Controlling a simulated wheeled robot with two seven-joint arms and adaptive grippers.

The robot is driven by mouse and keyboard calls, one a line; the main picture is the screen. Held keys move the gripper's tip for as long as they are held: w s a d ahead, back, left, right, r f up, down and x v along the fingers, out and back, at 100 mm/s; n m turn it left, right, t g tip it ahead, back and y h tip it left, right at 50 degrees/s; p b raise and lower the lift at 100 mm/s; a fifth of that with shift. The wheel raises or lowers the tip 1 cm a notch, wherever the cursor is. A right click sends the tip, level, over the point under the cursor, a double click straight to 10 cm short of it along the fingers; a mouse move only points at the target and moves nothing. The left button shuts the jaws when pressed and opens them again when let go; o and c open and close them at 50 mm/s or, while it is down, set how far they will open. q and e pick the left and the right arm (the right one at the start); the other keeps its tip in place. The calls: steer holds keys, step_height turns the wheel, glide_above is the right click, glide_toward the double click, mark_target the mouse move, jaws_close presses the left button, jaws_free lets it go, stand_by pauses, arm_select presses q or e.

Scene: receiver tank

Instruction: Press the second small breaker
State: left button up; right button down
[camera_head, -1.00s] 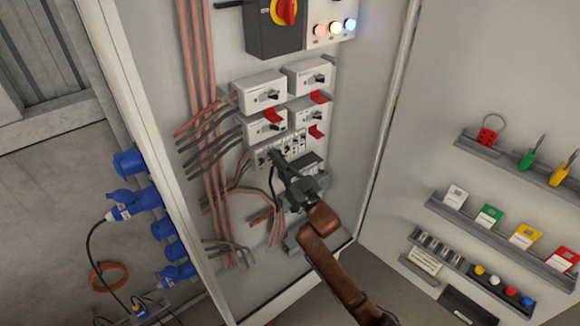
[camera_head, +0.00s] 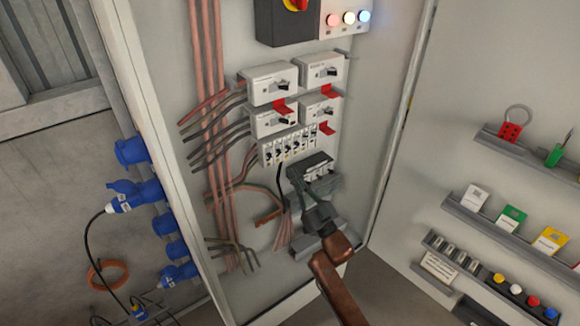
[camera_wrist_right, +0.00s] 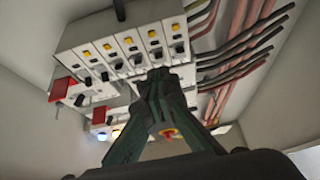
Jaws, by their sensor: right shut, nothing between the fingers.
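The row of small breakers (camera_head: 287,148) is a white strip with dark toggles, below the larger white breaker boxes in the cabinet. In the right wrist view the small breakers (camera_wrist_right: 130,50) show yellow buttons and dark toggles, some apparently at differing angles. My right gripper (camera_head: 299,181) is shut and empty, below the row in the head view and apart from it. In the right wrist view its closed fingertips (camera_wrist_right: 160,76) are in front of the row's lower edge and hide part of what lies behind. My left gripper is not in view.
Four larger breaker boxes (camera_head: 272,84) with red tabs sit above the row. A dark terminal block (camera_head: 312,167) is just below it. Copper bars and cables (camera_head: 205,130) run at left. The cabinet's right side wall (camera_head: 385,150) stands close by.

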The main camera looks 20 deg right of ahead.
steer(key=shift+s+d+f, duration=0.15)
steer(key=shift+s+f, duration=0.6)
steer(key=shift+f, duration=0.05)
